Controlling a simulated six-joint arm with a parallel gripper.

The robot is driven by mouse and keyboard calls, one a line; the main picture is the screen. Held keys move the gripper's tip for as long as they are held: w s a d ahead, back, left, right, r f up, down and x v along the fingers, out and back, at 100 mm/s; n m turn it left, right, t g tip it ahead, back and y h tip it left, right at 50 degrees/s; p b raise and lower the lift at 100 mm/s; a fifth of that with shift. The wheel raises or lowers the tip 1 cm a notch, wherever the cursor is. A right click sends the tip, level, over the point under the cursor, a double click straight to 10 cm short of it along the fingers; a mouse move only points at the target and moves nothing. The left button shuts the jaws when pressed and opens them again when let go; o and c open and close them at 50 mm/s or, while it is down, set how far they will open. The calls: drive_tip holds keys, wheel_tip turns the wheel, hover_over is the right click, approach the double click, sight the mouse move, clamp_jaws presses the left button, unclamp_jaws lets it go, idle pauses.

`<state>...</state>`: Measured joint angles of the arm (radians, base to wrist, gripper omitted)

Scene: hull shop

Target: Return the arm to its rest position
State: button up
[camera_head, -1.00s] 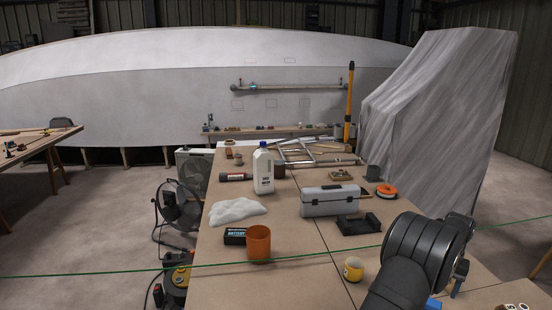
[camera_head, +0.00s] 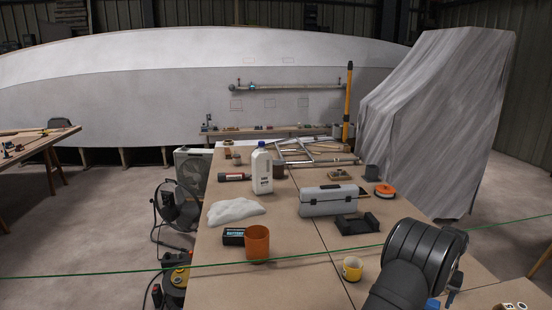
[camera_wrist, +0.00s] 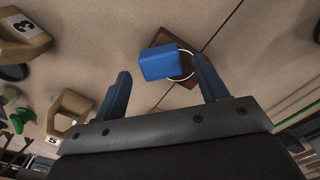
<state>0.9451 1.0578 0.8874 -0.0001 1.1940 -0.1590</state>
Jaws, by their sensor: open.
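My gripper (camera_wrist: 161,68) is open in the wrist view, its two dark fingers spread apart with nothing clasped between them. Beyond the fingertips a blue block (camera_wrist: 159,62) lies on or over a brown flat piece (camera_wrist: 184,88) with a pale ring beside it. In the head view my arm's dark wrist stands over the right front of the table (camera_head: 290,290) and hides most of the gripper. A bit of blue (camera_head: 433,304) shows below it.
A green line (camera_head: 110,274) crosses the view in front. In the wrist view, numbered tan blocks (camera_wrist: 27,35) lie at left.

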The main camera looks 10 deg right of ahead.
wheel_tip(320, 180, up, 2)
drive_tip(key=shift+r, duration=0.1)
drive_tip(key=s+d+r, duration=0.1)
drive_tip(key=s+r, duration=0.6)
drive_tip(key=s, duration=0.4)
drive_tip(key=s+a+f+m, duration=0.3)
drive_tip(key=s, duration=0.6)
drive_tip(key=w+f, duration=0.2)
drive_tip(key=w, duration=0.1)
drive_tip(key=w+f, duration=0.2)
drive_tip(key=w, duration=0.2)
drive_tip(key=w+f, duration=0.2)
drive_tip(key=w, duration=0.1)
drive_tip(key=shift+w+f, duration=0.15)
drive_tip(key=shift+f, duration=0.25)
drive_tip(key=shift+w+f, duration=0.2)
drive_tip(key=shift+f, duration=0.45)
drive_tip(key=shift+w+f, duration=0.15)
drive_tip(key=shift+f, duration=1.35)
